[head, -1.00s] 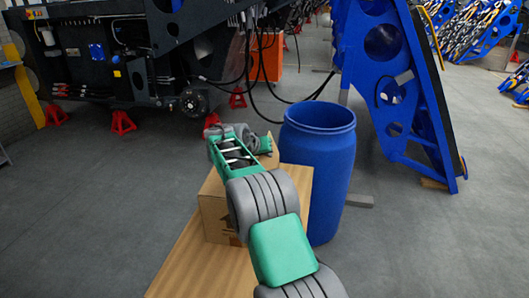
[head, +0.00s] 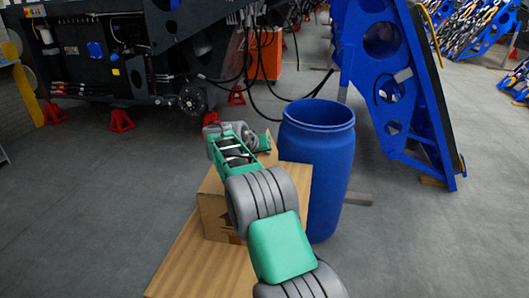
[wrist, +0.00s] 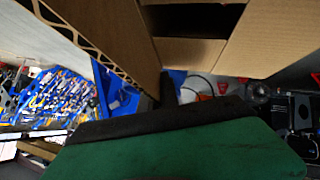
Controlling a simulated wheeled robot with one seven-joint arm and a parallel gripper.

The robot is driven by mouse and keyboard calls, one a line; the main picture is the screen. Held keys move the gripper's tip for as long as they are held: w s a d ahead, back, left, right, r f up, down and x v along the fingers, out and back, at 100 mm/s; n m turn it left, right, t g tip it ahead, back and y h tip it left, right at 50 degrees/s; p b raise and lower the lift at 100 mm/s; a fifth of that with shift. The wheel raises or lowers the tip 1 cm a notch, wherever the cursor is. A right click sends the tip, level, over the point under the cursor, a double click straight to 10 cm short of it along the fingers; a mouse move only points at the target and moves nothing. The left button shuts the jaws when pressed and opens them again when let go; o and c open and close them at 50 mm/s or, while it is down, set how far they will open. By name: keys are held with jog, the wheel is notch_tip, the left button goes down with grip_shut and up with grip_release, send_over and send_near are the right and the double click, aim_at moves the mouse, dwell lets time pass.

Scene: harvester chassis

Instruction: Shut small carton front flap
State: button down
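The small carton (head: 212,215) is a brown cardboard box on a wooden-topped table, partly hidden behind my arm in the head view. In the wrist view its cardboard (wrist: 265,40) fills the top, with a dark gap at the upper middle. A cardboard flap (wrist: 120,40) with a corrugated edge stands out on the left, close to the camera. My gripper (head: 263,143) is at the far end of my arm, by the carton's far upper side. In the wrist view its green and dark body fills the bottom; its finger opening cannot be made out. Contact with the flap is unclear.
A blue open barrel (head: 322,185) stands just right of the carton. The table (head: 195,270) is bare in front of the carton. A blue metal frame (head: 395,90) rises at the back right, and a dark machine chassis (head: 90,60) at the back left. Grey floor is clear left.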

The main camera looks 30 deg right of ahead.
jog(key=shift+s+a+f, duration=0.15)
jog(key=shift+s+f, duration=0.05)
jog(key=shift+f, duration=0.75)
jog(key=c, duration=1.8)
grip_release()
jog(key=shift+w+r, duration=0.1)
jog(key=shift+w, duration=0.05)
jog(key=shift+o, duration=0.8)
jog(key=shift+d+r, duration=0.2)
jog(key=shift+r, duration=0.1)
jog(key=b+v, duration=0.1)
jog(key=v, duration=0.6)
jog(key=shift+a+r+b, duration=0.3)
